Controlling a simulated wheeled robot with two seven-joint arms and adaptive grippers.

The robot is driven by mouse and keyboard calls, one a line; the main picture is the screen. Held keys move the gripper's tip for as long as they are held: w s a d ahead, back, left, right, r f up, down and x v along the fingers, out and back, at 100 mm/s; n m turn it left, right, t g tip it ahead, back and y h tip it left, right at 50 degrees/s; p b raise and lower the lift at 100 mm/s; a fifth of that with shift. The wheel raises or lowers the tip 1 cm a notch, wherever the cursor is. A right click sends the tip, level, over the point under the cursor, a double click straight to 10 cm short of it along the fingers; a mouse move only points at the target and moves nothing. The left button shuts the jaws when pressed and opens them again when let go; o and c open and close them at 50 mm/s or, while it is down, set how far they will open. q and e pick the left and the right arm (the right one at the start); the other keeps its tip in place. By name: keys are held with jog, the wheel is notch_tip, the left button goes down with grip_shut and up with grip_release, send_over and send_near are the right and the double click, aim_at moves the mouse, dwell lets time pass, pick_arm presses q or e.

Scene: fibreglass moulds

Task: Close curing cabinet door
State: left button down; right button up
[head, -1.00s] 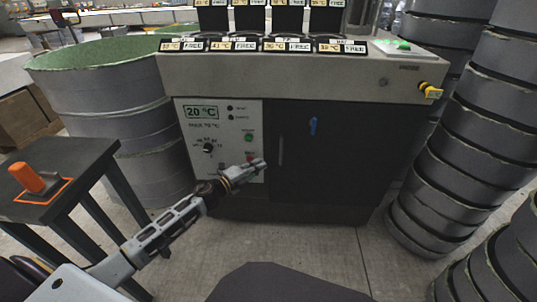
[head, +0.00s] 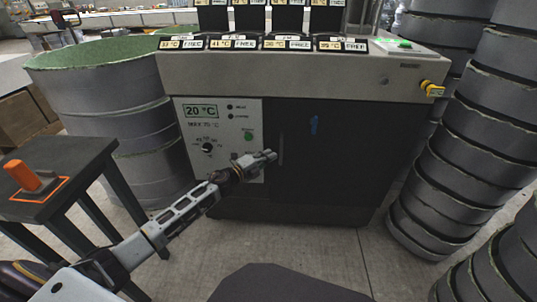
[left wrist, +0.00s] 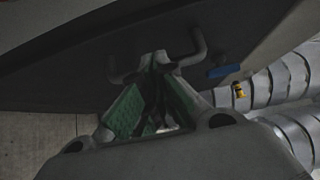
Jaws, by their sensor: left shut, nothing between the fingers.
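The curing cabinet has a dark door (head: 350,150) beside its pale control panel (head: 213,118). The door looks flush with the cabinet front, but I cannot tell whether it is fully closed. A vertical bar handle (head: 281,148) is near its left edge. My left gripper (head: 270,156) is shut and empty, its tips just left of the handle. In the left wrist view the handle (left wrist: 192,48) is close beyond the fingertips; I cannot tell whether they touch. My right gripper is not in view.
A large grey drum (head: 110,110) stands left of the cabinet. A dark stand (head: 80,165) with an orange-handled item (head: 30,176) is at the left. Stacked grey rings (head: 455,150) rise close on the right. The floor before the door is clear.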

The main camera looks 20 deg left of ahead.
pick_arm(q)
jog(key=shift+w+a+b, duration=0.2)
jog(key=shift+w, duration=0.35)
jog(key=shift+w+a+b, duration=0.15)
jog(key=shift+w, duration=0.4)
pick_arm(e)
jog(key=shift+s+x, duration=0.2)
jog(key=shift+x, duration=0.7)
